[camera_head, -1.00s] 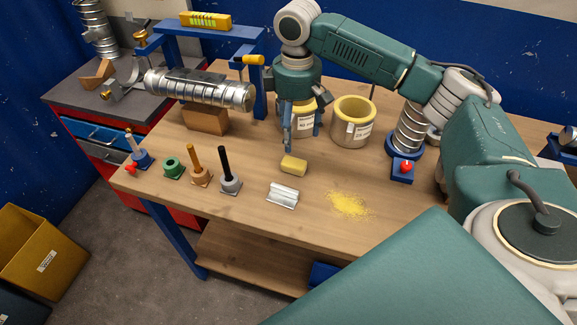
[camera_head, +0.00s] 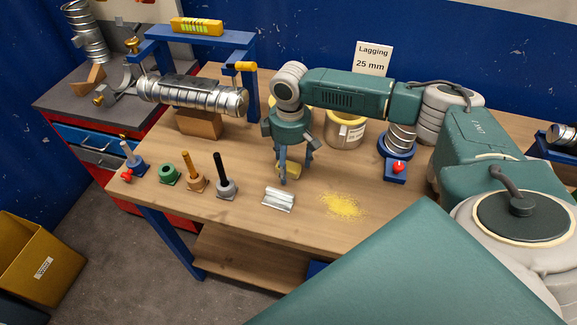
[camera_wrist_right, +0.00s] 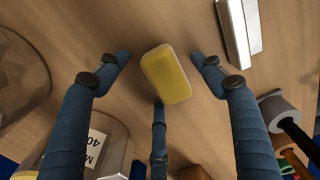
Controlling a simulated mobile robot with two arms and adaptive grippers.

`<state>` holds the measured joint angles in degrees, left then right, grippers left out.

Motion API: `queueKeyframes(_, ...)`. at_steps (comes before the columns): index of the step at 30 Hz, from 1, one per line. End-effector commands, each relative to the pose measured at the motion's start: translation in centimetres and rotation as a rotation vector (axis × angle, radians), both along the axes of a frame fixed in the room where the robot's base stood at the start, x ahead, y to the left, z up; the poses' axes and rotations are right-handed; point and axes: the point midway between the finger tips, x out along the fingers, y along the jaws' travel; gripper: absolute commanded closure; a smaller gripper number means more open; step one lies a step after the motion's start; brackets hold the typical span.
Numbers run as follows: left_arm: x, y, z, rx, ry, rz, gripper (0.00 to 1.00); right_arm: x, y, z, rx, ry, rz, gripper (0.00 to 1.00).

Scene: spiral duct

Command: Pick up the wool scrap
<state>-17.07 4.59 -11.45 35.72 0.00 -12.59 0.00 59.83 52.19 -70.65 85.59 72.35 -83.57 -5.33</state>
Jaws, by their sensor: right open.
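The wool scrap looks like a small yellow block (camera_head: 293,172) lying on the wooden workbench (camera_head: 240,235). It shows whole in the right wrist view (camera_wrist_right: 166,74). My right gripper (camera_head: 294,170) is right above it, pointing down, and partly hides it in the head view. In the right wrist view its three blue fingers (camera_wrist_right: 160,72) are spread apart around the block, with gaps on both sides. The fingers do not hold it. My left gripper is out of view.
A silver metal profile (camera_head: 278,199) and yellow powder (camera_head: 342,205) lie in front of the gripper. Pots, one a cream pot (camera_head: 345,130), stand behind it. To the left are several pegs, including a black one (camera_head: 219,170), and a spiral duct (camera_head: 195,95) on supports.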

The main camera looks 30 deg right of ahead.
Motion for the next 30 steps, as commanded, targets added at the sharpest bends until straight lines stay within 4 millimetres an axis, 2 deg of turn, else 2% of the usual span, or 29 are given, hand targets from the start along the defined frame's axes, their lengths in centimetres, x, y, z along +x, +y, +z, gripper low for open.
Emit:
queueKeyframes(5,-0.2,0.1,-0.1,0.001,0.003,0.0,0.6,0.0,0.0,-0.1,0.0,0.0,0.001,0.32)
queueKeyframes(11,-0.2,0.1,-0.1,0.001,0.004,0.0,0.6,0.0,0.0,-0.1,0.0,0.0,0.001,0.7)
queueKeyframes(12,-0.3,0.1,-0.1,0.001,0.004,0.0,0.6,0.0,0.0,-0.1,0.0,0.0,0.001,0.73)
queueKeyframes(23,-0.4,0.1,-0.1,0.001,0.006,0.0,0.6,0.0,0.0,0.1,0.0,0.0,0.0,0.74)
queueKeyframes(30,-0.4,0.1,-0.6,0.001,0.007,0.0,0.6,0.1,0.1,1.8,0.002,-0.002,0.0,0.74)
